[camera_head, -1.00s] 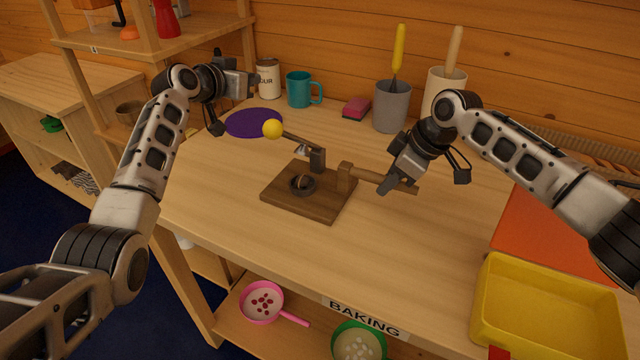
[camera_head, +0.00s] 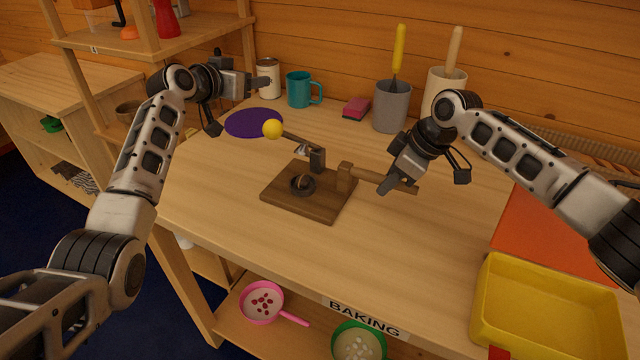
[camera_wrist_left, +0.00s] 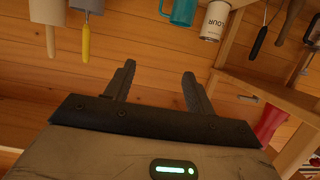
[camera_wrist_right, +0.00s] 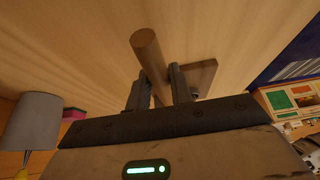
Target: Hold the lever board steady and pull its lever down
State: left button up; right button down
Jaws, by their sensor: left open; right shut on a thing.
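The lever board (camera_head: 322,208) is a dark wooden plate lying on the table, with a round dark ring-shaped part on it. Its lever (camera_head: 296,137) is a thin dark rod ending in a yellow ball (camera_head: 272,128), raised to the left from a small post. A wooden handle (camera_head: 366,175) sticks out from the board's right side. My right gripper (camera_head: 397,187) is shut on this handle; the right wrist view shows the round handle (camera_wrist_right: 147,50) between the fingers. My left gripper (camera_head: 240,105) is open and empty, behind and left of the ball, above the purple disc.
The purple disc (camera_head: 254,122), teal mug (camera_head: 299,90), flour can (camera_head: 268,78), sponge (camera_head: 356,107) and grey utensil pot (camera_head: 391,106) stand behind the board. A yellow tray (camera_head: 545,312) is at the front right. The table before the board is clear.

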pick_arm(q)
jog(key=v, duration=0.6)
jog(key=shift+s, duration=0.1)
dwell(0.5)
